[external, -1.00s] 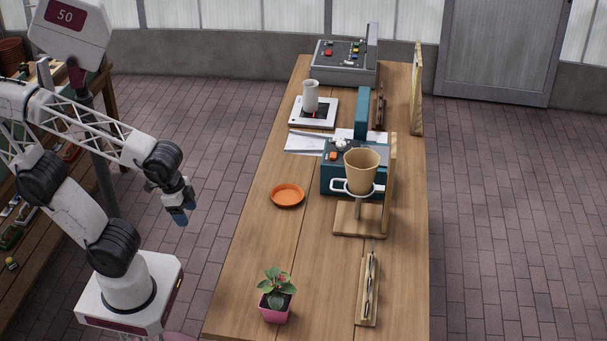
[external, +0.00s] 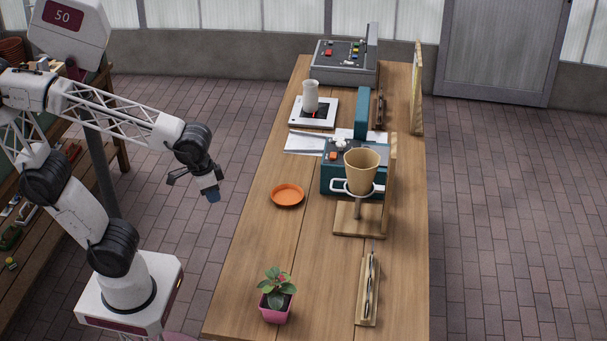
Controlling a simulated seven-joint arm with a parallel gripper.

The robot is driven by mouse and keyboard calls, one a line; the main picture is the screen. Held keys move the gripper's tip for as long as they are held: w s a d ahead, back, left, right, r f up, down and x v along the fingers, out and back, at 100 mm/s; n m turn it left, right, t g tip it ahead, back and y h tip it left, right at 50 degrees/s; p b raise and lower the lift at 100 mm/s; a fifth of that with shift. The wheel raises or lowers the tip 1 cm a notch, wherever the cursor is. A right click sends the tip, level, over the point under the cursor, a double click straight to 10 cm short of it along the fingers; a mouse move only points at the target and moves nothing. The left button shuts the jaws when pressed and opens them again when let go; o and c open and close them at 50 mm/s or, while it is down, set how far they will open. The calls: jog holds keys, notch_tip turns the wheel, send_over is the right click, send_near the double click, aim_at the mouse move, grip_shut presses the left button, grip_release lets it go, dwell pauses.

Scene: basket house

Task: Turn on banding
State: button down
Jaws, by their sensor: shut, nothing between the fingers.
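A white square device (external: 324,122) with a dark centre and a small red mark lies on the table, and a pale vase (external: 311,96) stands on it. It may be the banding wheel; I cannot tell for sure. A teal machine (external: 362,179) with an orange-red button and white knobs sits mid-table. A grey console (external: 343,77) with red, green, yellow and blue buttons stands at the far end.
A tan cup (external: 361,170) sits in a ring on a wooden stand (external: 347,221), partly hiding the teal machine. An orange dish (external: 287,195), a potted plant (external: 276,295) and a wooden holder (external: 367,290) are nearer. The table's left edge is mostly clear.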

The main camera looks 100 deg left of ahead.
jog(key=w+a+r+n, duration=0.4)
jog(key=w+a+n, duration=0.45)
jog(key=w, duration=0.25)
jog(key=n, duration=2.2)
send_over(343, 139)
jog(key=s, duration=0.2)
jog(key=shift+s+d+f+g, duration=0.1)
jog(key=shift+s+f+g, duration=0.1)
jog(key=shift+f+g, duration=0.35)
jog(key=shift+f, duration=0.1)
jog(key=f, duration=0.4)
jog(key=w+f, duration=0.1)
jog(key=f, duration=0.8)
jog(key=shift+w+f, duration=0.15)
jog(key=shift+w, duration=0.25)
jog(key=shift+f, duration=0.3)
